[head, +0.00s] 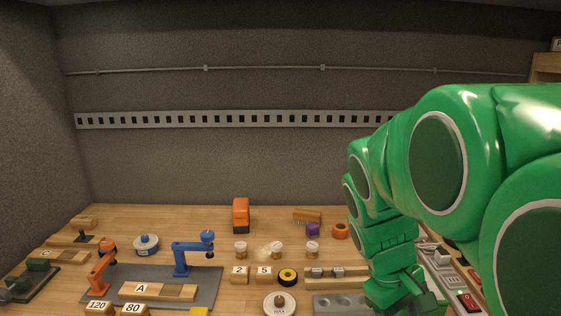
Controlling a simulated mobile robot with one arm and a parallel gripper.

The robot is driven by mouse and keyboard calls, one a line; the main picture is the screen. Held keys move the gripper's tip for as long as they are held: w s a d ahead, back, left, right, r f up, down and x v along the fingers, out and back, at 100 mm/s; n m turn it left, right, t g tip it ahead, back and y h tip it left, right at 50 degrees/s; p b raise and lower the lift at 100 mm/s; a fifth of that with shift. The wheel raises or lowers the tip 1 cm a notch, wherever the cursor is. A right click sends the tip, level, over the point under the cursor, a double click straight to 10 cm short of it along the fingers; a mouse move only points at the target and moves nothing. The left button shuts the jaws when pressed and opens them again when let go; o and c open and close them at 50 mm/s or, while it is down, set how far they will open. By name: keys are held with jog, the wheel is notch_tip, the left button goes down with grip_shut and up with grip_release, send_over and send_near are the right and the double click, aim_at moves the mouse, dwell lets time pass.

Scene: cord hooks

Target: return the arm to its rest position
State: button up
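My green arm fills the right side of the head view and reaches down over the right part of the wooden table (150,216). My gripper (412,303) is at the bottom of the picture, low over the table's right side. Its fingers are dark and partly cut off by the lower edge, so I cannot tell whether they are open or shut or hold anything. The arm hides part of the table behind it.
A grey strip with a red switch (468,299) lies just right of my gripper. A grey tray with round hollows (340,304) is to its left. The back wall carries a slotted rail (230,119).

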jog(key=s+a+f+m+y, duration=0.1)
jog(key=s+a+m, duration=0.1)
jog(key=s, duration=0.5)
jog(key=s+a+f+m+y, duration=0.2)
jog(key=s+a, duration=0.2)
jog(key=s, duration=0.3)
jog(key=shift+s, duration=0.35)
jog(key=shift+a, duration=0.1)
